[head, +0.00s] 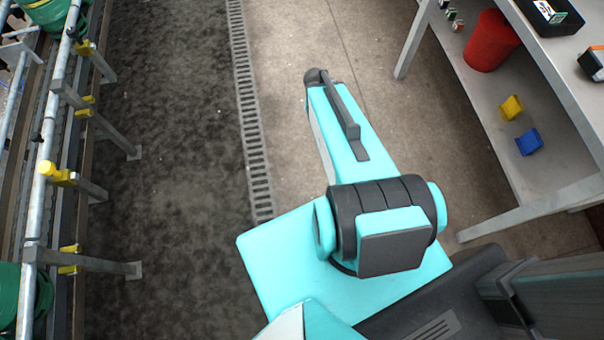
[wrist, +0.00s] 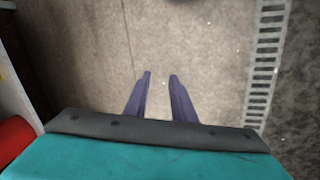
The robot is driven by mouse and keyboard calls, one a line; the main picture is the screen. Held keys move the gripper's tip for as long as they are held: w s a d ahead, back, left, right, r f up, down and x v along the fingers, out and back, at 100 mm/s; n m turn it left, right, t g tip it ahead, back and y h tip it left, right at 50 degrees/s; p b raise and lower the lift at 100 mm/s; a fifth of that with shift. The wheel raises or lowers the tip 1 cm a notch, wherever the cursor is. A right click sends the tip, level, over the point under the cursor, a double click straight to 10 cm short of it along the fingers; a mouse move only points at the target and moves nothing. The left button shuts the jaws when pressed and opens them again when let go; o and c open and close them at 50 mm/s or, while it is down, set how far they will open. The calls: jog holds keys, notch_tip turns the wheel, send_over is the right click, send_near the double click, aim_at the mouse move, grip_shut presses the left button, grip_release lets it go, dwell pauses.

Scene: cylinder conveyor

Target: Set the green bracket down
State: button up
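My gripper (wrist: 160,78) shows in the wrist view with its two dark fingers apart. Bare floor shows between them and nothing is held. In the head view my arm is over the floor beside the shelving, and the gripper itself is hidden. I cannot make out a green bracket in either view.
A grey shelf table (head: 565,48) at right holds a black box (head: 550,14) on top. A conveyor rail (head: 43,170) with green cylinders (head: 10,297) runs at left. Open floor lies between.

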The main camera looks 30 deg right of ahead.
jog(key=s+a+f+n+g+y, duration=0.1)
jog(key=s+a+f+n, duration=0.2)
jog(key=s+a, duration=0.5)
jog(key=s+a+f+n+g+y, duration=0.2)
jog(key=s+a+f, duration=0.4)
jog(key=a, duration=0.6)
jog(key=shift+s+a+f+n, duration=0.2)
jog(key=shift+s+n, duration=0.3)
jog(key=shift+s, duration=0.45)
jog(key=shift+r+p, duration=0.3)
